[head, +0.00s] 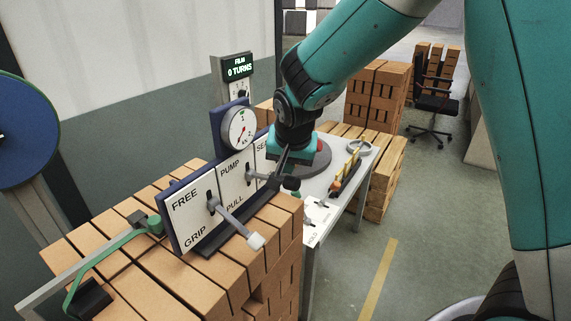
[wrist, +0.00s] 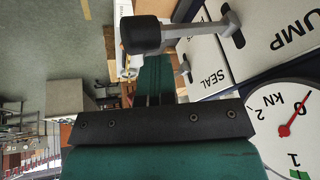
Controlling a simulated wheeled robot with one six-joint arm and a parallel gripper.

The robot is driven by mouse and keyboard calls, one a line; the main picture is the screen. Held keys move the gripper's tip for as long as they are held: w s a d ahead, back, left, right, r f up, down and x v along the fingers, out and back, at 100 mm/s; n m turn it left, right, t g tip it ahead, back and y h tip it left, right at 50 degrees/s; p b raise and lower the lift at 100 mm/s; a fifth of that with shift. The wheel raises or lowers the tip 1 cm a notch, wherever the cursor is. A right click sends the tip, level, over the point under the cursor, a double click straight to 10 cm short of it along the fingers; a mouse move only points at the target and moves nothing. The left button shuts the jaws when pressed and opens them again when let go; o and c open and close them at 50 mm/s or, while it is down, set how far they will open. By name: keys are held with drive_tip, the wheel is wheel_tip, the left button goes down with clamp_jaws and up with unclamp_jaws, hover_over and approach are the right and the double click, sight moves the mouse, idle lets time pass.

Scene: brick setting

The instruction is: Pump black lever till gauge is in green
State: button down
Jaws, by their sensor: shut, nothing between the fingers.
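The black lever (head: 289,183) sticks out from the PUMP / PULL plate on a grey arm. Its black knob (wrist: 145,35) and grey arm also show in the wrist view, beyond my fingers. My gripper (head: 279,176) is shut and empty, close beside the lever; I cannot tell whether they touch. The shut fingers also show in the wrist view (wrist: 154,80). The round white gauge (head: 239,126) stands above the plate. In the wrist view the gauge (wrist: 270,125) has its red needle near 0, away from the green mark by the 1.
A grey-white lever (head: 255,241) sticks out from the FREE / GRIP plate at left. A display (head: 238,67) reads FILM 0 TURNS. Brick stacks (head: 265,265) support the panel. A light table (head: 318,225) with small items stands at right. Open floor lies beyond it.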

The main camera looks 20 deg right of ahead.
wheel_tip(320, 180, down, 6)
drive_tip(key=s+d+b, duration=0.1)
drive_tip(key=s+b, duration=0.1)
drive_tip(key=b, duration=0.3)
drive_tip(key=shift+s+d, duration=0.2)
drive_tip(key=shift+d, duration=0.2)
idle(4.3)
drive_tip(key=shift+r, duration=0.1)
idle(0.4)
drive_tip(key=shift+w+a+r+p, duration=0.5)
drive_tip(key=shift+w+r+p, duration=0.2)
drive_tip(key=shift+r+p, duration=0.85)
drive_tip(key=shift+w+a+r+p, duration=0.6)
drive_tip(key=shift+r+p, duration=0.7)
drive_tip(key=shift+r, duration=0.5)
drive_tip(key=shift+w+a+r+p, duration=0.4)
drive_tip(key=shift+w+r+p, duration=0.35)
drive_tip(key=shift+r+p, duration=0.8)
